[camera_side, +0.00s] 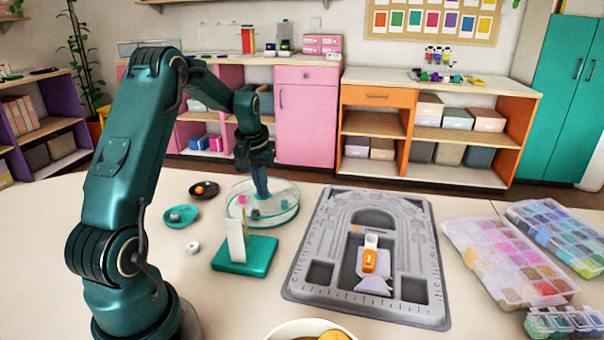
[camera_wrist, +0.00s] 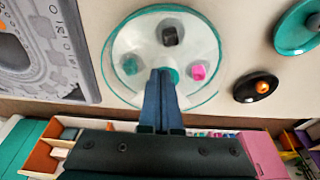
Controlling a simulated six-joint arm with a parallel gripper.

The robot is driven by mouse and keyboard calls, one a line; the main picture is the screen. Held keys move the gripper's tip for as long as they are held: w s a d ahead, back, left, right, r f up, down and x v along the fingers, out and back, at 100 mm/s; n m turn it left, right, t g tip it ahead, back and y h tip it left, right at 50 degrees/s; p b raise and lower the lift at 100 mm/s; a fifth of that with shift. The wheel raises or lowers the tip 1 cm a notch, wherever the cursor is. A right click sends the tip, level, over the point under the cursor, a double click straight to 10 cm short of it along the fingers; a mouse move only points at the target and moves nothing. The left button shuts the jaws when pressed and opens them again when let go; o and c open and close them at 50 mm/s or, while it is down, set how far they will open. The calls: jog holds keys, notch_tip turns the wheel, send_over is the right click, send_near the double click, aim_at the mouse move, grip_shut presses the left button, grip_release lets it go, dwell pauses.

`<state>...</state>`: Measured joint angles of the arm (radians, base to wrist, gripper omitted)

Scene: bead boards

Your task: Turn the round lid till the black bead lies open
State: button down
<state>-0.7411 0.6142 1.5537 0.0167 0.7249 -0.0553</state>
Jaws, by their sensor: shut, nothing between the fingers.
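The round lid (camera_wrist: 150,40) is clear and covers a shallow round dish (camera_side: 288,214) with a teal rim. In the wrist view a black bead (camera_wrist: 170,36) is near the far edge, a pink bead (camera_wrist: 198,72) at the right and a teal bead (camera_wrist: 130,66) at the left.
A teal stand with a pale upright card (camera_side: 244,254) is close in front of the dish. A grey bead board (camera_side: 318,250) lies to the right. Small dishes (camera_side: 181,217) and a white ring (camera_side: 192,247) are at the left. Bead boxes (camera_side: 510,262) lie at far right.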

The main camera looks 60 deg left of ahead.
jog(key=shift+s+d, duration=0.15)
jog(key=shift+d, duration=0.15)
notch_tip(320, 180, up, 6)
dwell(0.6)
jog(key=shift+s+a+f, duration=0.25)
jog(key=shift+a+f, duration=0.05)
jog(key=shift+f, duration=0.7)
jog(key=shift+s+a+f, duration=0.25)
jog(key=shift+a+f, duration=0.05)
jog(key=shift+f, duration=0.75)
jog(key=shift+s+a+f, duration=0.25)
jog(key=shift+a+f, duration=0.05)
jog(key=shift+f, duration=0.7)
jog(key=shift+w+a, duration=0.15)
jog(key=shift+w, duration=0.15)
